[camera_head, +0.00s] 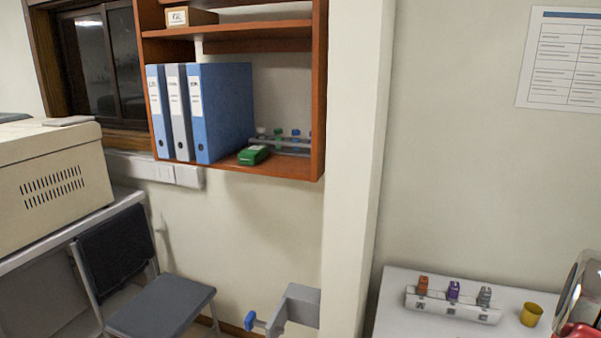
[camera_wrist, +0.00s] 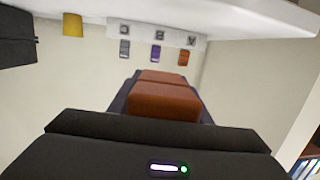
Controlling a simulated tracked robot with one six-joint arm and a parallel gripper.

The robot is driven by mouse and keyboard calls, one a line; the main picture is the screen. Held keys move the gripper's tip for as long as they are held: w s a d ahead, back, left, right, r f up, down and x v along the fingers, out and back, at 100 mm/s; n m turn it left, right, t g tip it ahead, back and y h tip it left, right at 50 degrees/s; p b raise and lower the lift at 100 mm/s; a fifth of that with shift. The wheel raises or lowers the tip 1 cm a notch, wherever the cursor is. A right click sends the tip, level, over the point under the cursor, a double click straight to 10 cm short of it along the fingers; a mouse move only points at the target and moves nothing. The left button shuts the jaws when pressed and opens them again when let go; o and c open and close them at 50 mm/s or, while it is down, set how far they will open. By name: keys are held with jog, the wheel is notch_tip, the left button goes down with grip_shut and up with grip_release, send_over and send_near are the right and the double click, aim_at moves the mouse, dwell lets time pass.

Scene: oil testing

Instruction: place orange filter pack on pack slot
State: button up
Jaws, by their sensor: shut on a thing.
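My gripper (camera_wrist: 164,90) fills the lower middle of the wrist view. It is shut on an orange-brown block, which I take for the orange filter pack (camera_wrist: 165,98), with dark parts along both its sides. The pack is held in the air, apart from the white table. The table appears upside down at the top of the wrist view (camera_wrist: 250,14) and at the lower right of the head view (camera_head: 400,300). I cannot make out which surface is the pack slot.
A white labelled rack (camera_head: 462,311) on the table carries small orange (camera_head: 423,285), purple (camera_head: 453,291) and grey (camera_head: 484,296) pieces. A yellow cup (camera_head: 531,315) stands to its right. A shiny red-and-dark object is at the right edge. A wall corner stands left of the table.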

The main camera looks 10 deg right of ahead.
jog(key=w+a+f+n+y, duration=0.1)
jog(key=w+a+n+y, duration=0.2)
jog(key=a, duration=1)
jog(key=w+a+f+n+y, duration=0.1)
jog(key=w+a+n+y, duration=0.3)
jog(key=a, duration=0.9)
jog(key=w+a+f+n+y, duration=0.1)
jog(key=w+a+n+y, duration=0.2)
jog(key=a, duration=0.9)
jog(key=w+y, duration=0.2)
jog(key=y, duration=0.2)
jog(key=shift+w+a+g, duration=0.15)
jog(key=shift+a+g, duration=0.25)
